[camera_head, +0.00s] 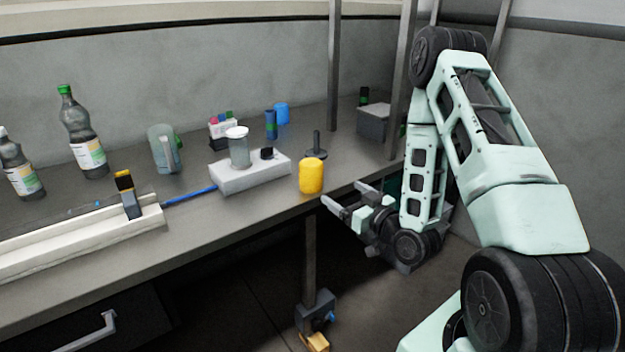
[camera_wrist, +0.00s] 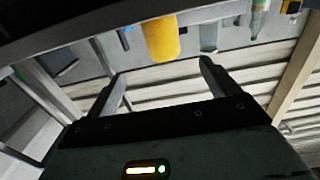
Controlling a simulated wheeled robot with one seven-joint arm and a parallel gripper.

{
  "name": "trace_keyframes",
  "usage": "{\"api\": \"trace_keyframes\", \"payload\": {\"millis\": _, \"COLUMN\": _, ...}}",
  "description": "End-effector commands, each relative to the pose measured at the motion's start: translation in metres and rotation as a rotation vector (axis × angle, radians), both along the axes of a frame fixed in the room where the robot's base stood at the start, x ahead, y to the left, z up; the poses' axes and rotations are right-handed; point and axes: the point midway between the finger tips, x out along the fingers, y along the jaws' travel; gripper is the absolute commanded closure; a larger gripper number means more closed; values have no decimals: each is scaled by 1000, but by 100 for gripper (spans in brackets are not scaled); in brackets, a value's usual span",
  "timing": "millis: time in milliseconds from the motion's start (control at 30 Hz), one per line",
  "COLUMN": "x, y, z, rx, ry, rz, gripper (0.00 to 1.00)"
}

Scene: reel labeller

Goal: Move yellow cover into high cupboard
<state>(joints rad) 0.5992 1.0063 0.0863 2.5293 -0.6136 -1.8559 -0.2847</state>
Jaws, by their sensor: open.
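The yellow cover (camera_head: 311,176) is a small upright cylinder with a rounded top, standing near the front edge of the grey bench. It also shows at the top of the wrist view (camera_wrist: 161,38). My gripper (camera_head: 345,194) is open and empty, just right of the cover and slightly lower in the head view, by the bench's front edge. In the wrist view its two fingers (camera_wrist: 162,68) are spread wide, apart from the cover, which lies beyond them and between their lines. No high cupboard can be made out in either view.
A white device with a jar (camera_head: 250,178) stands left of the cover, and a dark stand with a rod (camera_head: 316,150) is behind it. Upright metal posts (camera_head: 334,60) rise from the bench. Bottles (camera_head: 82,135) and a long white rail (camera_head: 80,238) are at left.

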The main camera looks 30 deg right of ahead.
Motion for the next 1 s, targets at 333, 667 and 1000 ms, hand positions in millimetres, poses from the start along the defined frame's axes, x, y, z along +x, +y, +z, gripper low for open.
{"api": "trace_keyframes", "payload": {"millis": 333, "x": 23, "y": 0, "z": -4, "rx": -2, "ry": -5, "rz": 4, "gripper": 13}}
{"api": "trace_keyframes", "payload": {"millis": 667, "x": 32, "y": 1, "z": -4, "rx": -2, "ry": -4, "rz": 3, "gripper": 13}}
{"api": "trace_keyframes", "payload": {"millis": 1000, "x": 73, "y": 4, "z": 3, "rx": 2, "ry": 0, "rz": 2, "gripper": 13}}
